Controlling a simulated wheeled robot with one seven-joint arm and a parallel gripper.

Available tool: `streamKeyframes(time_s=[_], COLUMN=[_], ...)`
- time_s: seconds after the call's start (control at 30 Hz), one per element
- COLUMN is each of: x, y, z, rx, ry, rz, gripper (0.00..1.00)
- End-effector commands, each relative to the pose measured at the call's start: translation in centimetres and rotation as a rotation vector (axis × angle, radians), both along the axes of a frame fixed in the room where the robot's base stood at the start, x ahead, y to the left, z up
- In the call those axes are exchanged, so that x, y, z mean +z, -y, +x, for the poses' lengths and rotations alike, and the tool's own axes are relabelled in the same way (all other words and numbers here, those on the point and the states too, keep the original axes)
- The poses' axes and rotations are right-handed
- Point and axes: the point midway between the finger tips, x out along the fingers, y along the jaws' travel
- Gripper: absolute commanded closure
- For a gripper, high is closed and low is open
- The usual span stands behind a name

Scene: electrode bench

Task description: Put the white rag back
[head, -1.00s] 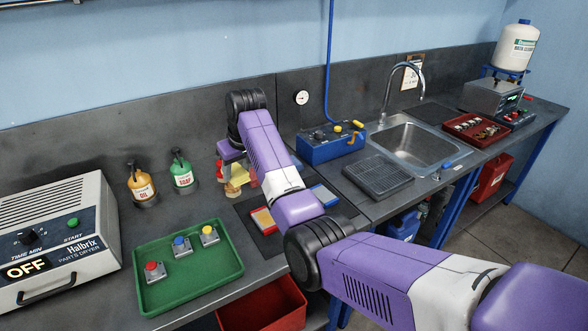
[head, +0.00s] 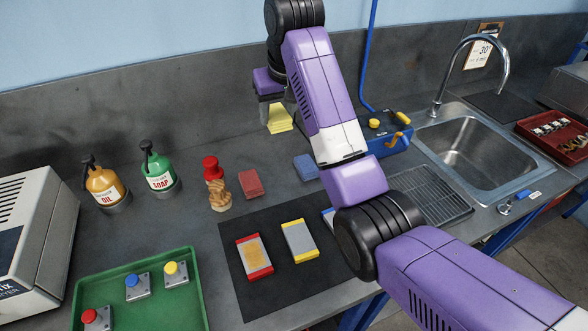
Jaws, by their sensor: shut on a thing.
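My gripper (head: 272,94) is at the back of the bench, pointing down near the dark back panel. Its jaws are shut on a folded pale yellow rag (head: 280,119), which hangs just below them. The rag appears to be off the bench, in front of the foot of the panel. A folded red rag (head: 252,184) and a folded blue rag (head: 306,168) lie on the bench in front. I see no rag that is clearly white; my arm hides part of the bench to the right.
Oil (head: 104,188) and soap (head: 158,172) bottles stand farther left. A dark mat (head: 237,299) holds pads with coloured ends. A green tray (head: 190,312) with buttons is at front left; the sink (head: 480,152) is right.

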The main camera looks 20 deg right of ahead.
Motion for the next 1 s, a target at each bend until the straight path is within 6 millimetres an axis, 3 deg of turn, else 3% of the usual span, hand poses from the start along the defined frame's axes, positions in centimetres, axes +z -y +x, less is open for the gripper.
streamKeyframes(time_s=[0.5, 1.0], x=[-11.9, -17.9], y=[0.2, 0.2], z=[-0.1, -0.1], rx=[-0.005, -0.005], ry=[-0.004, -0.003], rz=[0.0, 0.0], gripper=[0.84, 0.84])
